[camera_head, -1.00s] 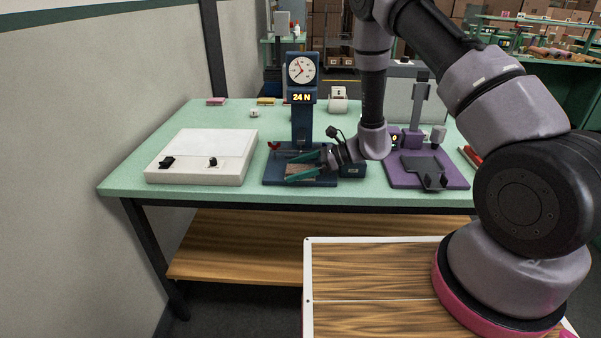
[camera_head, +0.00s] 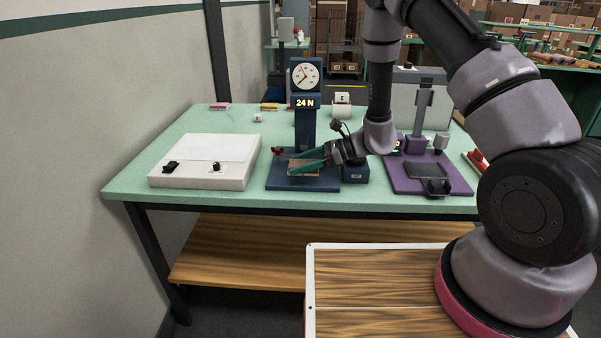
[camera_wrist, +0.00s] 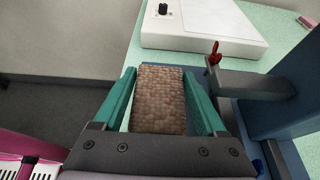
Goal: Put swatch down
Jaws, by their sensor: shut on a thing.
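The swatch is a brown, nubbly looped piece (camera_wrist: 158,98) between the two green fingers of my gripper (camera_wrist: 160,100) in the wrist view. My gripper is shut on it, one finger along each side. In the head view my gripper (camera_head: 307,161) is over the base of the blue gauge stand (camera_head: 306,130), and the swatch (camera_head: 304,167) shows between its fingers. The stand has a round dial and a display reading 24 N. I cannot tell whether the swatch touches the blue base.
A white flat box (camera_head: 204,160) stands left of the blue stand. A purple device (camera_head: 428,172) stands to the right. A red clamp knob (camera_wrist: 214,54) is close to the right finger. Open green tabletop (camera_head: 150,196) lies at the front left.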

